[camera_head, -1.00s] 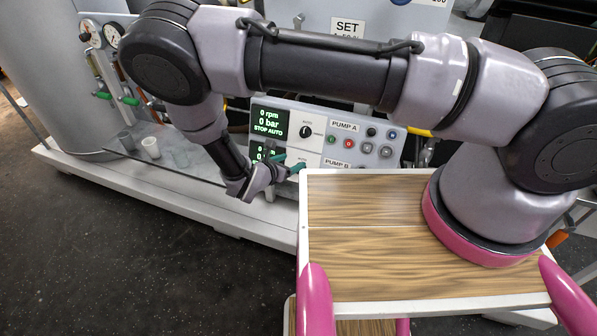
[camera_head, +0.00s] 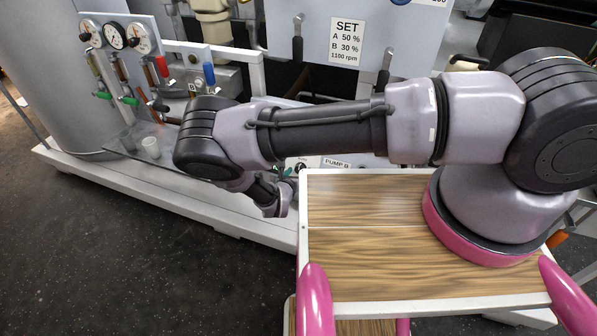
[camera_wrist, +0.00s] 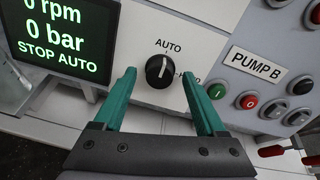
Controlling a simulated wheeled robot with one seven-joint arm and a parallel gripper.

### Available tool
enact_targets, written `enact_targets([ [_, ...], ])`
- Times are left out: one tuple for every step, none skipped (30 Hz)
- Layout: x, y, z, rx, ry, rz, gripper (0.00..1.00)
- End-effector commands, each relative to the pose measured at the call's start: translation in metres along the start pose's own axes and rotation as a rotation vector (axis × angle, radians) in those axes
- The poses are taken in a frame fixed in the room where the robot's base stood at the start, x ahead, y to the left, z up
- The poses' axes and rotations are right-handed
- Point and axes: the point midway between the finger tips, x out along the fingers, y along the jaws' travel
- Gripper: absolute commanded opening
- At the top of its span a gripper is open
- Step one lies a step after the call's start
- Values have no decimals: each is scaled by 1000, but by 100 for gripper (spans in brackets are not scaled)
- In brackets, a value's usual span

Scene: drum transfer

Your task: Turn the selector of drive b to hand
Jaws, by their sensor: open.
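The PUMP B selector (camera_wrist: 159,70) is a round black knob with a white pointer line, on a white plate in the wrist view. Its pointer stands roughly upright, toward the AUTO mark (camera_wrist: 168,46). A second mark at its right is partly hidden by my right finger. My gripper (camera_wrist: 158,73) is open, with one green finger on each side of the knob and visible gaps between. Whether the tips reach knob depth is unclear. In the head view my gripper (camera_head: 285,172) is at the panel's lower left, largely behind my wrist.
The display (camera_wrist: 62,35) left of the knob reads 0 rpm, 0 bar, STOP AUTO. Right of it are the PUMP B label (camera_wrist: 257,66), a green button (camera_wrist: 217,91) and a red button (camera_wrist: 248,101). A SET sign (camera_head: 346,41) hangs above.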

Motion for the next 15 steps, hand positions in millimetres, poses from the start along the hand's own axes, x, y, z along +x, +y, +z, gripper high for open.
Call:
enact_targets([
  [4,0,0,0,0,-1,73],
  [6,0,0,0,0,0,73],
  [8,0,0,0,0,0,73],
  [9,0,0,0,0,1,73],
  [9,0,0,0,0,1,73],
  [10,0,0,0,0,1,73],
  [10,0,0,0,0,1,73],
  [10,0,0,0,0,1,73],
  [10,0,0,0,0,1,73],
  [10,0,0,0,0,1,73],
  [10,0,0,0,0,1,73],
  [10,0,0,0,0,1,73],
  [10,0,0,0,0,1,62],
  [10,0,0,0,0,1,50],
  [10,0,0,0,0,1,35],
])
